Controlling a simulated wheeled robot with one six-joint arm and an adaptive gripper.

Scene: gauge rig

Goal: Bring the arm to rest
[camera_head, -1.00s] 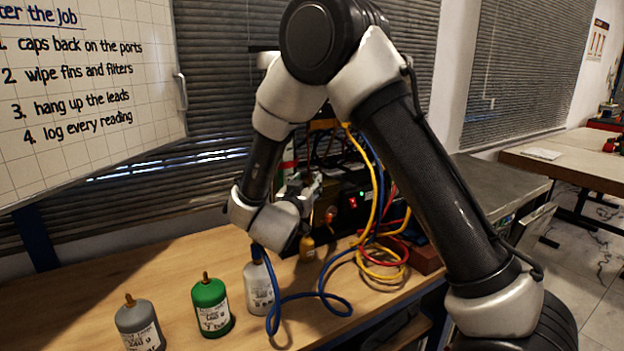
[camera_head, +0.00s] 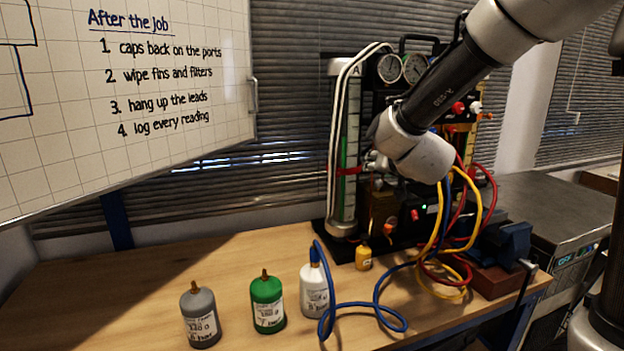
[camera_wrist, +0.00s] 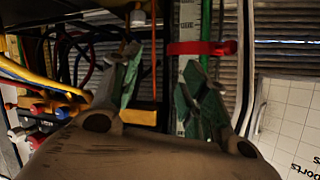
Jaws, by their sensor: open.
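My arm reaches in from the upper right in the head view, its wrist (camera_head: 420,150) in front of the gauge rig (camera_head: 345,150). In the wrist view my gripper (camera_wrist: 160,95) shows two fingers with greenish pads, spread apart with nothing between them. The rig's upright scale tube (camera_wrist: 190,45) with a red clamp (camera_wrist: 205,47) stands beyond the fingers. The fingertips are mostly hidden behind my wrist in the head view.
Grey (camera_head: 200,315), green (camera_head: 268,303) and white (camera_head: 314,290) bottles stand on the wooden bench (camera_head: 130,285). A blue hose runs from the white bottle. Yellow and red hoses loop at the right near a blue vise (camera_head: 503,243). A whiteboard (camera_head: 150,120) hangs at left.

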